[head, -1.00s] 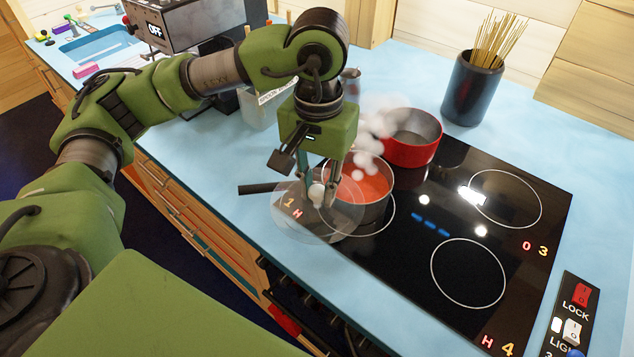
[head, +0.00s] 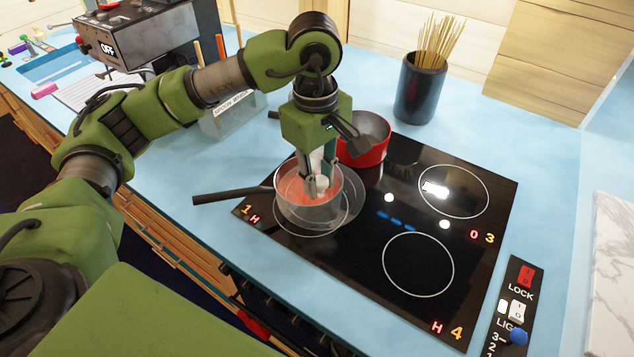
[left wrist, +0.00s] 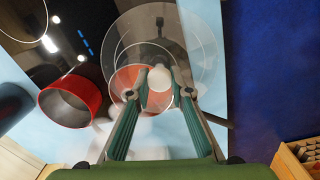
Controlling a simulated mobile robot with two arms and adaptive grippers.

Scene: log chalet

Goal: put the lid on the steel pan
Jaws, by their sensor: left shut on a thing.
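The steel pan (head: 306,214) stands on the front-left hob ring, with its dark handle (head: 230,195) pointing left and orange-red food inside. My left gripper (head: 316,188) points down over the pan, shut on the pale knob of the clear glass lid (head: 352,200). In the left wrist view the knob (left wrist: 160,80) sits between the two fingertips (left wrist: 160,92), and the orange food shows through the glass. The lid overlaps the pan but appears offset to the right in the head view. I cannot tell whether it touches the rim. My right gripper is out of view.
A red pot (head: 365,150) stands just behind the pan, close to my left gripper. A dark holder (head: 420,92) with thin sticks stands at the back. The right hob rings (head: 418,265) are bare.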

